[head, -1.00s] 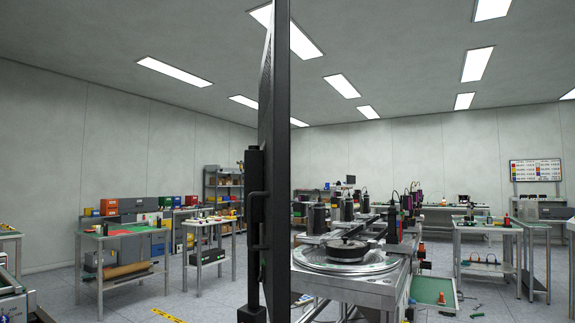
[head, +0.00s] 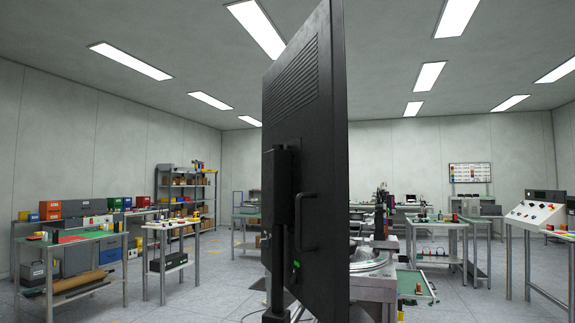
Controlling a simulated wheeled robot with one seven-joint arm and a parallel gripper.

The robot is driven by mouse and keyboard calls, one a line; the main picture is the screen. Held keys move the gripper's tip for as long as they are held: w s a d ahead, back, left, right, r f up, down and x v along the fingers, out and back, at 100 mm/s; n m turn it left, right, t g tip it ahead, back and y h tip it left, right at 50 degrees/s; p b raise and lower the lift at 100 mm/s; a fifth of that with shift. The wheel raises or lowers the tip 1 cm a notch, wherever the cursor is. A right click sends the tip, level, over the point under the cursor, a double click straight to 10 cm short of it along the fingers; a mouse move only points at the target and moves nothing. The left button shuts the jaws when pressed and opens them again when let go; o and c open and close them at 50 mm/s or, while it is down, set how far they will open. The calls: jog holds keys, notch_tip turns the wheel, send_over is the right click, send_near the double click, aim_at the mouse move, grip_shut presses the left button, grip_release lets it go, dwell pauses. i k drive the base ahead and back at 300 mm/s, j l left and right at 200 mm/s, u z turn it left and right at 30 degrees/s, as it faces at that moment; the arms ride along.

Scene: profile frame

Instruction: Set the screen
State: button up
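A large dark screen (head: 322,120) stands upright in the middle of the head view, close to me. I see its narrow edge and its back at a slant, with vent slots near the top. A black mount (head: 279,205) is fixed to its back, with a post running down below it. A dark handle (head: 305,222) sticks out beside the mount. The screen's front face is turned away from me. My gripper is not in view.
A metal machine table (head: 375,285) stands right behind the screen, partly hidden by it. Workbenches stand at the left (head: 75,240) and right (head: 440,228). A control console (head: 533,214) is at the far right. Grey floor (head: 195,285) is clear left of the screen.

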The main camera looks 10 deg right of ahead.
aim_at(305, 186)
jog(key=k+j+u, duration=0.1)
jog(key=k+j, duration=0.7)
